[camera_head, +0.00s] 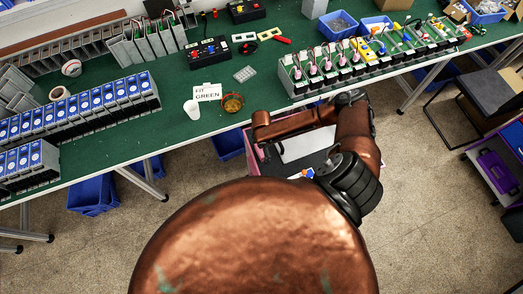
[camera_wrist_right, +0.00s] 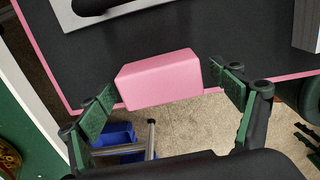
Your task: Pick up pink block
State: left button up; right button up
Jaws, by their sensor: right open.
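The pink block (camera_wrist_right: 158,80) is a plain box shape in the right wrist view, by the pink edge of a black surface (camera_wrist_right: 215,30). My right gripper (camera_wrist_right: 161,77) is open, with one green-padded finger on each side of the block. A gap shows between the block and the right finger; the left fingertip is close to the block's left end, and I cannot tell whether it touches. In the head view my copper right arm reaches over the pink-edged stand, and the block cannot be made out there. My left gripper is not in view.
A pale plate with a black part (camera_wrist_right: 120,8) lies beyond the block, and a grey object (camera_wrist_right: 307,25) stands at the right. The green workbench (camera_head: 180,130) is close by, with a white cup (camera_head: 192,108) and an amber round container (camera_head: 232,103) near its edge.

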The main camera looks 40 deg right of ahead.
jog(key=shift+f, duration=0.25)
jog(key=shift+c, duration=0.6)
jog(key=c, duration=1.2)
